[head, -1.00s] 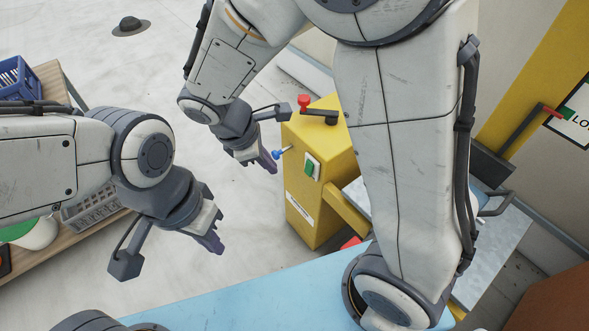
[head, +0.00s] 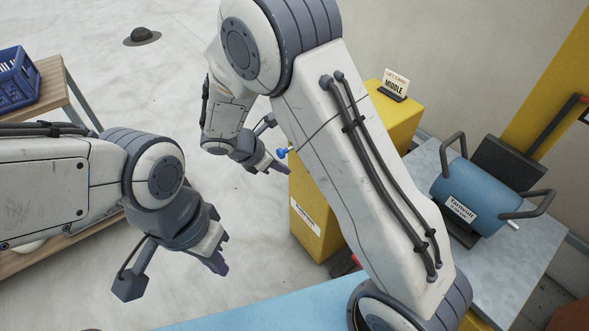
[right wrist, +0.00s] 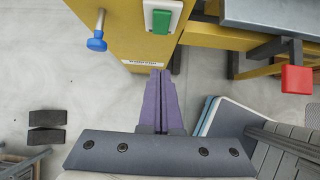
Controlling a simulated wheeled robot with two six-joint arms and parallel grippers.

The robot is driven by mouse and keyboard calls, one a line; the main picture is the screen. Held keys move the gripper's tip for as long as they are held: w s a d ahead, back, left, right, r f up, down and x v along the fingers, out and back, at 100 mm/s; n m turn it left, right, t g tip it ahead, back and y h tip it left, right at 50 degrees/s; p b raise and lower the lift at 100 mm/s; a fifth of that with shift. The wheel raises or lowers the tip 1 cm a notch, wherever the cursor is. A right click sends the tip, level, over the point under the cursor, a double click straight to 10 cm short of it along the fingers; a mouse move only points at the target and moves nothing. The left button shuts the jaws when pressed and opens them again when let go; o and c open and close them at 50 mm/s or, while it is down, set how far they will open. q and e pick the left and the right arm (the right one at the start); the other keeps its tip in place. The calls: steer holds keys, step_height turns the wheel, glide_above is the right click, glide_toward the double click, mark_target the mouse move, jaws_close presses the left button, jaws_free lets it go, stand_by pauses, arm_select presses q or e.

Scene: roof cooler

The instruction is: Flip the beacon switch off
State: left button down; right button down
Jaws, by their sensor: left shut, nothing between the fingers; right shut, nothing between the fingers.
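The yellow cabinet (head: 312,235) stands right of centre in the head view, partly hidden by my right arm. A lever with a blue tip (head: 281,153) sticks out from it. In the right wrist view the blue-tipped lever (right wrist: 97,44) is left of a green rocker switch (right wrist: 161,22) in a white frame. I cannot tell which is the beacon switch; the cabinet's label (right wrist: 143,64) is unreadable. My right gripper (head: 280,168) is shut and empty near the blue tip; its fingers (right wrist: 159,73) point toward the rocker without visibly touching it. My left gripper (head: 222,260) is shut and empty.
A card reading MIDDLE (head: 394,86) stands on the cabinet. A blue cylinder with handles (head: 475,190) rests on a grey surface at right. A red block (right wrist: 296,79) shows in the right wrist view. A blue crate (head: 15,78) is on the left table.

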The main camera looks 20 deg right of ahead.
steer(key=d+r+b+x, duration=0.1)
steer(key=d+b+x, duration=0.1)
steer(key=x, duration=0.9)
steer(key=shift+w+d, duration=0.3)
steer(key=shift+w, duration=0.15)
steer(key=shift+d+f+h+b, duration=0.1)
steer(key=shift+d+h+b, duration=0.1)
steer(key=shift+h+b, duration=0.4)
steer(key=shift+w, duration=0.1)
